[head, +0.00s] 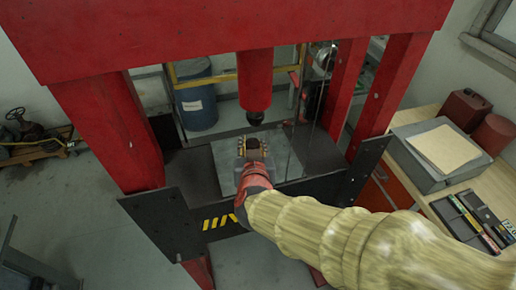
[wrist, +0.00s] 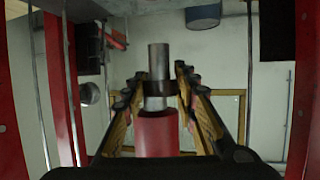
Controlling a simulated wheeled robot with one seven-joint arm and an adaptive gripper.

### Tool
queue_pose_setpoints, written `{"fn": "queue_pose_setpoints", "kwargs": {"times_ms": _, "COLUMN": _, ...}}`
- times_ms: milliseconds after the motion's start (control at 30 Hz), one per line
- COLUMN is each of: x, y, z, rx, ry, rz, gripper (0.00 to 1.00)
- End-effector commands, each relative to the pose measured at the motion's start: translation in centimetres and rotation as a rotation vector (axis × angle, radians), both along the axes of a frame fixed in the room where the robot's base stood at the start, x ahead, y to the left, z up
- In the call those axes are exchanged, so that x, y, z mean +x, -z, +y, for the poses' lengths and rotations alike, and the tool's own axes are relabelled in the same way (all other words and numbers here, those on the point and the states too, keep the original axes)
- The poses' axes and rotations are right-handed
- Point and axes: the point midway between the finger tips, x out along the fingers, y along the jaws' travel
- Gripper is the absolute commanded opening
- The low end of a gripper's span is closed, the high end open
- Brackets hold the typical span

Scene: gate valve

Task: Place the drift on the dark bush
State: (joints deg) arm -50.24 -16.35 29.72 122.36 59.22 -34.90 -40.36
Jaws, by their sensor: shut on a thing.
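My gripper (head: 253,144) is shut on a short, dark brown round piece (head: 251,141), which I take to be the drift. It is held below the dark tip of the red press ram (head: 256,80), over the press bed. In the wrist view the piece shows as a dark band (wrist: 160,87) between the fingertips. A grey cylinder (wrist: 158,60) lines up with it there, and a red cylinder (wrist: 157,133) lies below it in the picture. I cannot tell whether the grey cylinder passes through the piece or stands behind it. I cannot pick out a separate dark bush.
Red press posts (head: 108,130) stand on both sides, with dark side plates and a clear panel (head: 306,125) near my gripper. A blue barrel (head: 196,95) stands behind. A bench (head: 487,190) with a grey box (head: 433,160) is at the right.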

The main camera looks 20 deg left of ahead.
Motion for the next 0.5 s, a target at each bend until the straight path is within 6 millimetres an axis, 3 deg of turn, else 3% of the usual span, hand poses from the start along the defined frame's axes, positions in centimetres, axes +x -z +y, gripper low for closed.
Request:
{"fn": "queue_pose_setpoints", "kwargs": {"times_ms": 300, "x": 7.0, "y": 3.7, "z": 1.4, "rx": -0.004, "ry": 0.003, "rz": 0.001, "gripper": 0.0}}
{"fn": "queue_pose_setpoints", "kwargs": {"times_ms": 500, "x": 9.5, "y": 6.8, "z": 2.0, "rx": -0.002, "ry": 0.001, "rz": -0.001, "gripper": 0.0}}
